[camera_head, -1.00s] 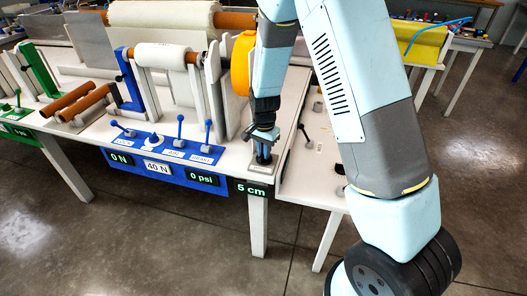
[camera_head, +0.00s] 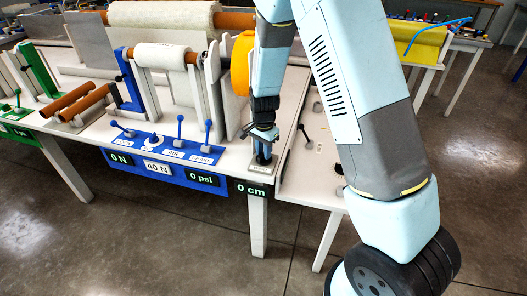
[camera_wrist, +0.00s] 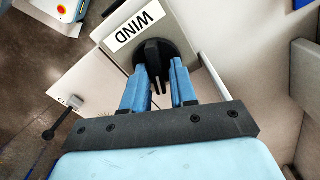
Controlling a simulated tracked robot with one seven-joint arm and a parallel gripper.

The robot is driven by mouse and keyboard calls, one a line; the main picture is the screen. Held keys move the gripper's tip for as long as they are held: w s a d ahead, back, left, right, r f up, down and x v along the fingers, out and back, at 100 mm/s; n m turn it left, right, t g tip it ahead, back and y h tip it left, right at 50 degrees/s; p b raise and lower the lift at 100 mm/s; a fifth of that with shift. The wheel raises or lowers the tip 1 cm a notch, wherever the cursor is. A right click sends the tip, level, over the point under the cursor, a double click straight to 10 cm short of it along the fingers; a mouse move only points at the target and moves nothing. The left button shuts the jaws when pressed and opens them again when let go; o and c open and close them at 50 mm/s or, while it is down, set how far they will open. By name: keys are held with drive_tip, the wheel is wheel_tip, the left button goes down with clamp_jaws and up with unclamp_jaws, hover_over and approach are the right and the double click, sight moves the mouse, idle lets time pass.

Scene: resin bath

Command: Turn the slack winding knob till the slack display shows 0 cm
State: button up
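The slack display (camera_head: 251,190) at the front right corner of the table reads 0 cm. The slack winding knob (camera_wrist: 153,47) is black and round with a raised grip bar, on a pale plate beside a WIND label (camera_wrist: 136,27). My gripper (camera_wrist: 159,72) points down at the knob, and its two blue fingers stand on either side of the grip bar, closed on it as far as I can tell. In the head view my gripper (camera_head: 264,150) stands over the knob's plate (camera_head: 260,168) and hides most of the knob.
A blue panel (camera_head: 165,178) left of the knob carries levers and displays reading 0 N, 40 N and 0 psi. An orange roll (camera_head: 240,65) and a white roller (camera_head: 162,57) stand behind. Another white table (camera_head: 310,185) adjoins on the right.

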drive_tip(key=shift+o, duration=1)
drive_tip(key=shift+s, duration=0.1)
wheel_tip(320, 180, up, 14)
drive_tip(key=shift+f, duration=0.2)
